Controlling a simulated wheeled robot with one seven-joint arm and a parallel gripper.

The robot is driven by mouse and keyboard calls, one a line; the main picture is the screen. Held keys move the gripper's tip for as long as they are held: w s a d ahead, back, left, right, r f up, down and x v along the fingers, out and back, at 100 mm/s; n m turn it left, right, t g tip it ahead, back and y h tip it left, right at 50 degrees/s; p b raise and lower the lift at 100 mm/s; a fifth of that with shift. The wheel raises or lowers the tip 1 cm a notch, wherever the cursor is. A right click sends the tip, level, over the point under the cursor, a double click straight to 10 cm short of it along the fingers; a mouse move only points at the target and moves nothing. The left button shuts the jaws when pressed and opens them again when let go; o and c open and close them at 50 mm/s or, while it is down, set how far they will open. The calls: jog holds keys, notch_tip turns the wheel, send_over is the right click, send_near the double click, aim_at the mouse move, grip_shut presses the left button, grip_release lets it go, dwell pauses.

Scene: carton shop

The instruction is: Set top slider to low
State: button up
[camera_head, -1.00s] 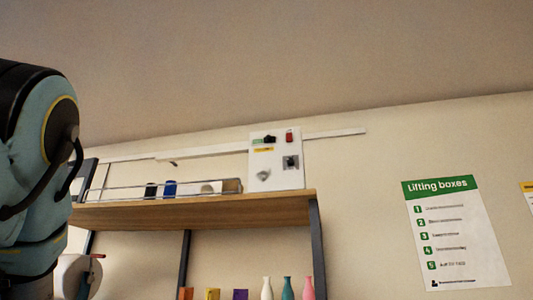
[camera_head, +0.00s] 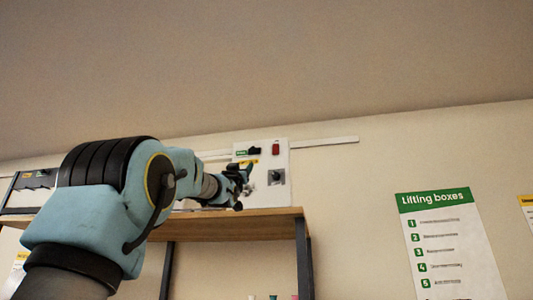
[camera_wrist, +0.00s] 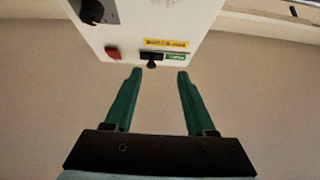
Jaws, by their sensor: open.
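The white control panel (camera_head: 284,200) stands above the shelf at the wall, partly hidden by my arm in the head view. The top slider (camera_head: 255,150) is a black handle beside a small green label near the panel's upper edge. In the wrist view the panel (camera_wrist: 95,40) appears upside down, with the slider's black handle (camera_wrist: 151,65) next to the green label (camera_wrist: 175,57). My gripper (camera_wrist: 160,74) is open and empty. Its teal fingertips point at the panel, on either side of the handle in the picture; contact cannot be told. My gripper also shows in the head view (camera_head: 247,182).
A red switch (camera_head: 276,149) sits right of the slider, and a black knob (camera_head: 276,177) sits below it. A yellow label (camera_wrist: 166,43) is next to the slider. The wooden shelf (camera_head: 250,225) runs below. A white rail (camera_head: 325,141) crosses the wall.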

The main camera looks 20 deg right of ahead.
aim_at(253, 149)
jog(key=shift+h, duration=0.3)
jog(key=w+d+r+p, duration=0.1)
jog(key=r+p, duration=0.1)
jog(key=r, duration=0.1)
jog(key=w+d+r+p, duration=0.1)
jog(key=r+p, duration=0.2)
jog(key=w+d+r+p, duration=0.1)
jog(key=r+p, duration=0.1)
jog(key=r, duration=0.1)
jog(key=shift+w+d+r+p, duration=0.15)
jog(key=shift+w+d+p, duration=0.2)
jog(key=shift+w+d, duration=0.05)
jog(key=shift+p+x, duration=0.75)
jog(key=shift+x, duration=0.2)
jog(key=shift+w, duration=0.1)
jog(key=shift+c, duration=0.4)
grip_shut()
